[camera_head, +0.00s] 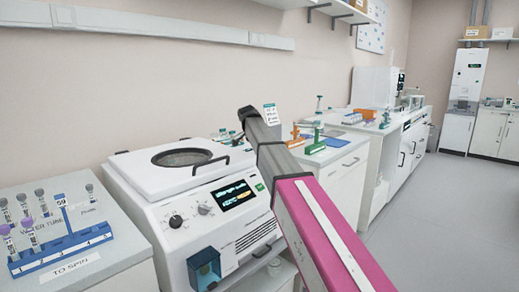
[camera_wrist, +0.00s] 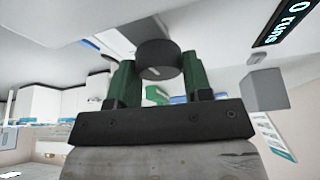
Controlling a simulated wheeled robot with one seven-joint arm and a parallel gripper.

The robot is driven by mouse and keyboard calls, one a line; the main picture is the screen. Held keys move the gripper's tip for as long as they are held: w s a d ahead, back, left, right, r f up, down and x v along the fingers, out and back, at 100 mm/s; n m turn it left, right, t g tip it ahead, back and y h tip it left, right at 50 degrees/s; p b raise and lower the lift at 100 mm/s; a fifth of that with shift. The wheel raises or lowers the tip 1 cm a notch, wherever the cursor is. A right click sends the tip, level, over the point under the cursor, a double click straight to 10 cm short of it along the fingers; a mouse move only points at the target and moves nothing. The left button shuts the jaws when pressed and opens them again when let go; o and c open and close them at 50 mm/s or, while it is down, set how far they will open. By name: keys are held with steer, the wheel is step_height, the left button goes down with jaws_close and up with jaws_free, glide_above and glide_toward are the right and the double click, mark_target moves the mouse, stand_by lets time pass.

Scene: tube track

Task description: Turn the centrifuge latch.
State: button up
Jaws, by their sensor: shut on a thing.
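The white centrifuge (camera_head: 150,185) stands on the left bench in the head view. Its lid (camera_head: 140,172) has a round window and looks down. In the wrist view my gripper (camera_wrist: 157,68) has its green fingers closed on either side of a dark round knob (camera_wrist: 157,58) with a short white mark. The knob appears to be the latch, though I cannot place it on the centrifuge for certain. In the head view my arm crosses in front of the centrifuge's right side. My gripper and that knob are hidden there.
A blue tube rack (camera_head: 62,248) stands on the bench at the left. Two small dials (camera_head: 204,210) and a lit display (camera_head: 232,195) are on the centrifuge's front. A grey block (camera_wrist: 264,90) is close right of the gripper. The floor (camera_head: 450,220) at the right is clear.

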steer(key=shift+m+g, duration=0.3)
steer(key=shift+m, duration=0.3)
steer(key=o, duration=0.9)
steer(key=v, duration=1)
steer(key=shift+s+a+r, duration=0.15)
steer(key=shift+a+r, duration=0.05)
steer(key=shift+r, duration=0.15)
